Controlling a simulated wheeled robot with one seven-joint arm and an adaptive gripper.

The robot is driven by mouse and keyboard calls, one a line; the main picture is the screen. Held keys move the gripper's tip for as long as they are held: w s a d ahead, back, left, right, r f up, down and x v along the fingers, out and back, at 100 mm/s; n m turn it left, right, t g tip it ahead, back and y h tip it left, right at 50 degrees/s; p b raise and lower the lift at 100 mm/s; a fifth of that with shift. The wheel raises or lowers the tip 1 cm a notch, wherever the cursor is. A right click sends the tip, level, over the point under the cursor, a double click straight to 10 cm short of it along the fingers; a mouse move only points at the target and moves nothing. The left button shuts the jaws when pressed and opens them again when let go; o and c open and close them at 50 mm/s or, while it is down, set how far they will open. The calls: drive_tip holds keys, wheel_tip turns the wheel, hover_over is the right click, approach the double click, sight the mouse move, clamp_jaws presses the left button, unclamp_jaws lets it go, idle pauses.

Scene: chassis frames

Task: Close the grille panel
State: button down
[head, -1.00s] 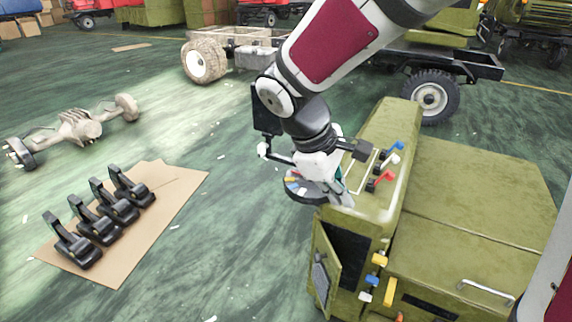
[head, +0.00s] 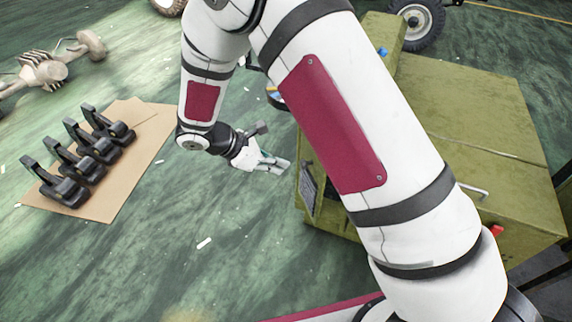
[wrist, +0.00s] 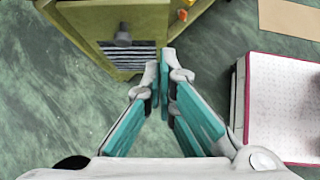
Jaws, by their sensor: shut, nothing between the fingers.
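The grille panel (head: 309,188) is an olive door with a grey slatted grille, on the left front of the olive cabinet (head: 465,110). It stands swung outward; a dark opening shows behind it, mostly hidden by my arm. In the wrist view the panel (wrist: 120,57) is at the upper left, with its slats and a dark knob facing the camera. My gripper (head: 286,165) is shut and empty, just left of the panel in the head view. In the wrist view my fingertips (wrist: 165,62) appear beside the panel's right lower edge; I cannot tell whether they touch it.
Several black pedal-like parts (head: 95,140) stand on a cardboard sheet (head: 150,125) on the floor at the left. An axle (head: 45,68) lies behind them. A metal handle (head: 470,190) is on the cabinet.

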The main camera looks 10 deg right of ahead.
drive_tip(key=w+d+f, duration=0.1)
drive_tip(key=d+f, duration=0.4)
drive_tip(key=d, duration=0.4)
drive_tip(key=shift+w+d+f+b, duration=0.15)
drive_tip(key=shift+d+f+b, duration=0.2)
drive_tip(key=shift+b, duration=0.05)
